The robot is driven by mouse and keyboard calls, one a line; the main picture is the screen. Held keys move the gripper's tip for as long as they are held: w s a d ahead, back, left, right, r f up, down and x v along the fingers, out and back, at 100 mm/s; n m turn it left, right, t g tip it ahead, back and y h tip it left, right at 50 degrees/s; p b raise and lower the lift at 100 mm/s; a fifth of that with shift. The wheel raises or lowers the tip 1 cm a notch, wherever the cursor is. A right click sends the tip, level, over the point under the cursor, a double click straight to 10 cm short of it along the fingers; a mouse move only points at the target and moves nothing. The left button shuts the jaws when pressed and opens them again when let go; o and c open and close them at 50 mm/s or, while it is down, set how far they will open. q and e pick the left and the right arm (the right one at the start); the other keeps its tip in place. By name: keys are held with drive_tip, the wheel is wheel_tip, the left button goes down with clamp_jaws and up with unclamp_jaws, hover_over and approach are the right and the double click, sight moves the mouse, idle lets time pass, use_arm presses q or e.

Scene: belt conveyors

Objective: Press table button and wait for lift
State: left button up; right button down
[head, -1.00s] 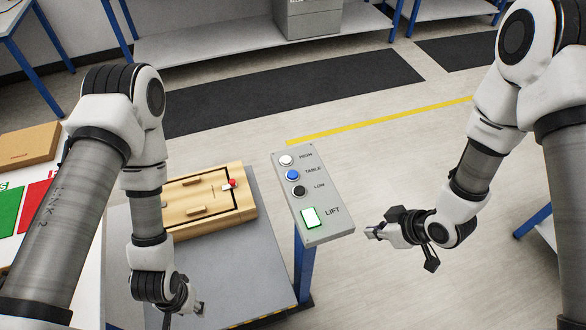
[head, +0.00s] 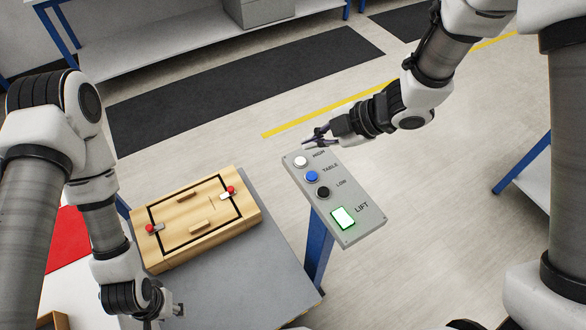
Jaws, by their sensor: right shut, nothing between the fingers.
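A grey control panel (head: 352,198) on a blue post carries a white HIGH button (head: 300,162), a blue TABLE button (head: 311,177), a black LOW button (head: 323,193) and a LIFT button (head: 343,217) lit white with a green edge. My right gripper (head: 312,142) is shut and empty, over the far end of the panel near the HIGH button. I cannot tell whether it touches the panel. My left gripper (head: 178,310) hangs low at the lower left by the grey lift table (head: 245,275), away from the panel; its jaws are too small to judge.
A wooden box (head: 215,205) with red-knobbed latches lies on the lift table. A white table with a red sheet (head: 68,240) is at left. The blue post (head: 317,247) stands beside the lift table. Open floor lies beyond, with dark mats (head: 240,90).

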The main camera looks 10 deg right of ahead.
sight(314, 176)
drive_tip(key=f+b, duration=0.5)
drive_tip(key=d+f+b, duration=0.1)
drive_tip(key=f+b, duration=0.2)
drive_tip(key=shift+s+f, duration=0.1)
drive_tip(key=shift+f, duration=0.05)
drive_tip(key=shift+a+f, duration=0.15)
drive_tip(key=shift+f, duration=0.1)
use_arm(q)
wheel_tip(314, 176, down, 8)
drive_tip(key=shift+d, duration=0.35)
drive_tip(key=shift+s, duration=0.15)
use_arm(e)
drive_tip(key=shift+s, duration=0.1)
use_arm(q)
drive_tip(key=shift+f, duration=0.1)
drive_tip(key=shift+f+b, duration=0.15)
drive_tip(key=shift+b, duration=0.25)
use_arm(e)
drive_tip(key=shift+f, duration=0.4)
